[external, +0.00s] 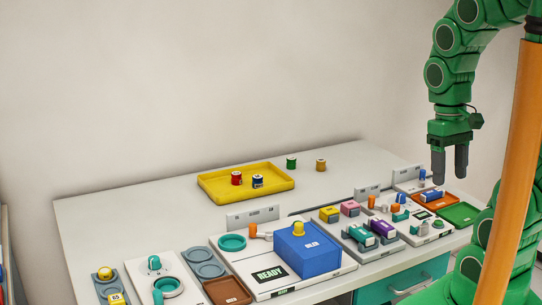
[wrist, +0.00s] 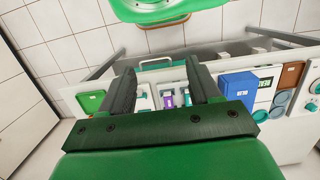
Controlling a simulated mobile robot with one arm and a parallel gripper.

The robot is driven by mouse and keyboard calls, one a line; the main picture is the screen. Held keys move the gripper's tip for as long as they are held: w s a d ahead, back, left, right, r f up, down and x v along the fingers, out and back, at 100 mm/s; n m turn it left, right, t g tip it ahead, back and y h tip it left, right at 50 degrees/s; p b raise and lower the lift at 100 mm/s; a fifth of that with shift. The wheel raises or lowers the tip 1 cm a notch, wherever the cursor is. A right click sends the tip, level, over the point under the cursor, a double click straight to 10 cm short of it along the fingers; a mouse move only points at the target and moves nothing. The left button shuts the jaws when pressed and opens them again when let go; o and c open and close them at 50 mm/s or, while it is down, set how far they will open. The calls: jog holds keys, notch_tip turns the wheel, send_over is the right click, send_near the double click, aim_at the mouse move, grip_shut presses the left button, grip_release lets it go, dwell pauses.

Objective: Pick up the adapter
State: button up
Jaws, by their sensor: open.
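No part is clearly marked as the adapter, and I cannot tell which one it is. Small candidate parts are a red cylinder (external: 236,178) and a dark blue cylinder (external: 258,182) in the yellow tray (external: 215,192), and a green cylinder (external: 291,162) and a tan cylinder (external: 321,165) behind it on the table. My gripper (external: 450,172) is open and empty, pointing down, above the right end of the table. In the wrist view my gripper (wrist: 162,80) has its fingers apart, with a purple block (wrist: 168,100) visible between them, farther off.
A blue box (external: 308,255) with a yellow knob stands at the front middle. Teal and purple blocks (external: 383,228) sit on a grey station. An orange tray (external: 432,196) and a green tray (external: 458,213) lie at the right. The table's back left (external: 120,215) is clear.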

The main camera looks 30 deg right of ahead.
jog(key=w+a+r+m+t+y, duration=0.2)
jog(key=w+m, duration=0.5)
jog(key=w, duration=1.5)
jog(key=m+t, duration=0.3)
jog(key=m, duration=1.8)
send_over(322, 160)
jog(key=s+d, duration=0.2)
notch_tip(322, 160, down, 21)
jog(key=shift+y, duration=0.4)
jog(key=shift+x, duration=3.85)
jog(key=shift+a, duration=0.2)
jog(key=shift+c, duration=0.4)
